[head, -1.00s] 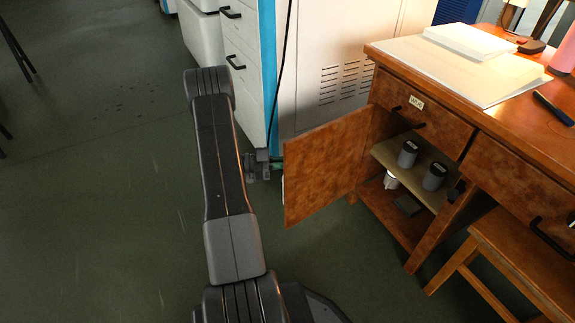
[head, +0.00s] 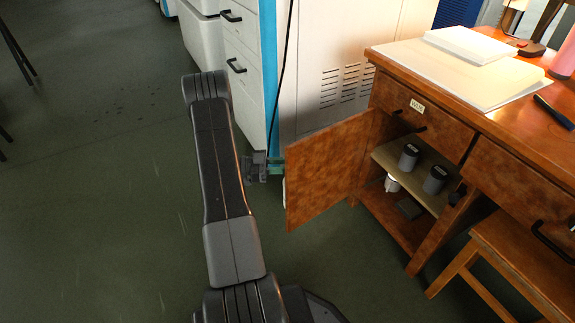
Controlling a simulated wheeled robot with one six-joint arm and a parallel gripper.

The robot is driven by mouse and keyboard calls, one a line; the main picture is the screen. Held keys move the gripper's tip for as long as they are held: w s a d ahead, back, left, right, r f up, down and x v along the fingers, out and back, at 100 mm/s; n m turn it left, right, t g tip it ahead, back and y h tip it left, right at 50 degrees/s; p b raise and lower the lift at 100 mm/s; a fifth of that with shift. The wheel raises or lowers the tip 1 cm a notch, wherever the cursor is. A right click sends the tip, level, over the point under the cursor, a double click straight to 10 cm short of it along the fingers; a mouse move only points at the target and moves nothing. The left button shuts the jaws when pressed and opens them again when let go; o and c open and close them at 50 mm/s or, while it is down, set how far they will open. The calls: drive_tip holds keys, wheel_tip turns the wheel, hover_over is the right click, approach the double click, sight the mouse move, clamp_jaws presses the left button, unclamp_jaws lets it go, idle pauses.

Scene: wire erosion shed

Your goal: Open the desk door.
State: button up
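The desk door (head: 325,170) is a brown wooden panel on the left side of the desk (head: 510,125). It stands swung wide open to the left, and the compartment behind it shows a shelf (head: 395,160). No handle shows on the visible face of the door.
Two dark grey canisters (head: 409,157) stand on the shelf, with a white item (head: 392,183) below. A wooden stool (head: 500,250) stands at the right. A white drawer cabinet (head: 238,45) and a vented panel (head: 345,50) are behind.

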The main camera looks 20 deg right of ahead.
drive_tip(key=p+v, duration=0.2)
drive_tip(key=v, duration=1)
drive_tip(key=b+x, duration=0.2)
drive_tip(key=x, duration=1.1)
drive_tip(key=shift+d+b, duration=0.25)
drive_tip(key=shift+b, duration=0.15)
drive_tip(key=shift+s, duration=0.35)
drive_tip(key=shift+t, duration=0.3)
